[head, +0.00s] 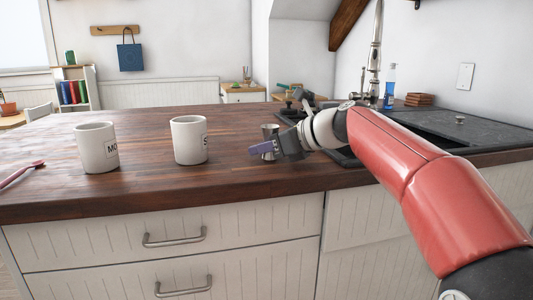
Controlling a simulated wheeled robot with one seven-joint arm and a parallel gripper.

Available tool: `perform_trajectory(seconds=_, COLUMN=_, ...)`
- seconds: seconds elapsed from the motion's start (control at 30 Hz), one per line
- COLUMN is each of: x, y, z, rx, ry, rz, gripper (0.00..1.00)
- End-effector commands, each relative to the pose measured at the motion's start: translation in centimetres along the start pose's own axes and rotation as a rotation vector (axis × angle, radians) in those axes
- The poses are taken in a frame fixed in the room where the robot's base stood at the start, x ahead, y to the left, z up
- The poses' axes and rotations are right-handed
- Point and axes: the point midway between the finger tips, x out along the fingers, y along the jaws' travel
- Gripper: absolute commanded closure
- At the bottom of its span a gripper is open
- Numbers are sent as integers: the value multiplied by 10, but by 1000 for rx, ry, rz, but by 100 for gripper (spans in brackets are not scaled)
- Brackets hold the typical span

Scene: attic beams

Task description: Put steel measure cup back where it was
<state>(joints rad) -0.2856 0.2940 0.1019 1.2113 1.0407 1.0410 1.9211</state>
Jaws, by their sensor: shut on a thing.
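The steel measure cup (270,131) stands upright at the front right of the wooden counter, left of the sink. My gripper (265,147) reaches in from the right and is shut on the cup around its middle. The fingers hide the middle of the cup; its top and a bit of its lower part show. I cannot tell whether its base touches the counter.
A red toothbrush (22,174) lies far left. The black sink (440,128), faucet (375,50) and blue bottle (390,88) are at right.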

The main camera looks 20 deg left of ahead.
Motion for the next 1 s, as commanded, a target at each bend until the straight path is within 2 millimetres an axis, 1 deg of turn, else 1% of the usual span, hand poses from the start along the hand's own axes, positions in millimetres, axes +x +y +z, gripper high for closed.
perform_trajectory(seconds=0.13, x=-1, y=0, z=2, rx=-1, ry=-1, rz=0, gripper=98)
perform_trajectory(seconds=0.3, x=1, y=0, z=-3, rx=0, ry=-1, rz=0, gripper=98)
perform_trajectory(seconds=0.33, x=0, y=0, z=-2, rx=-1, ry=-1, rz=0, gripper=71)
perform_trajectory(seconds=0.47, x=0, y=0, z=-2, rx=-1, ry=-1, rz=0, gripper=54)
perform_trajectory(seconds=0.5, x=0, y=0, z=-2, rx=-1, ry=-1, rz=0, gripper=51)
perform_trajectory(seconds=0.73, x=0, y=0, z=-2, rx=-1, ry=0, rz=0, gripper=51)
perform_trajectory(seconds=0.83, x=-2, y=0, z=3, rx=-1, ry=-1, rz=0, gripper=51)
perform_trajectory(seconds=0.93, x=-14, y=0, z=2, rx=0, ry=-1, rz=-3, gripper=51)
perform_trajectory(seconds=1.0, x=-27, y=0, z=3, rx=-1, ry=-2, rz=-4, gripper=51)
